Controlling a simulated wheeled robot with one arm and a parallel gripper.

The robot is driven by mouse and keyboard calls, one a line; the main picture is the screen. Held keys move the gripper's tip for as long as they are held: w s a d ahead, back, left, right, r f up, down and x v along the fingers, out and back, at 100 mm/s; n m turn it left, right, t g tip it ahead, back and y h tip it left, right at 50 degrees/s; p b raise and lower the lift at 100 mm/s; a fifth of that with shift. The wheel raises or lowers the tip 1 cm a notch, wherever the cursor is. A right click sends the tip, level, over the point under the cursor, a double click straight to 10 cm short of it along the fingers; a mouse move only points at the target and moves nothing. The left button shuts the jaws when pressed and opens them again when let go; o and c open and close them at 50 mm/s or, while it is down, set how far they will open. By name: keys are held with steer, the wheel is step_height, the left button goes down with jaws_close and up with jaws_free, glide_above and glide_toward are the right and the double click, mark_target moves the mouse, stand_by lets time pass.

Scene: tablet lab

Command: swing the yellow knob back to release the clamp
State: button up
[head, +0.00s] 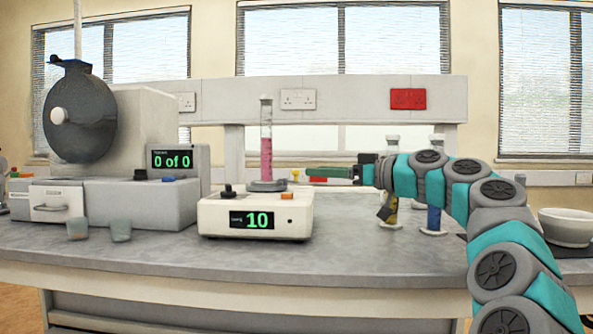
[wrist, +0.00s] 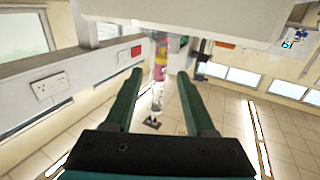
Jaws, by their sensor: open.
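A small yellow knob (head: 295,174) shows in the head view just right of the glass cylinder of pink liquid (head: 266,155), a little left of my fingertips. My gripper (head: 310,172) reaches in from the right, level above the bench, its green fingers pointing left. In the wrist view my gripper (wrist: 159,73) is open, with nothing held between its fingers. Pink and yellow patches show beyond the fingertips there, near the picture's middle. I cannot tell the knob's exact outline or the clamp's state. The knob looks apart from the fingers.
A white box reading 10 (head: 255,213) sits under the cylinder. A grey machine (head: 150,200) with a dark drum stands at left, two small beakers before it. Stands with yellow and blue parts are under my arm; a white bowl (head: 567,227) is at right. The front middle bench is clear.

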steer(key=p+x, duration=0.1)
steer(key=x, duration=0.6)
steer(key=shift+a, duration=0.15)
steer(key=shift+c, duration=0.2)
jaws_close()
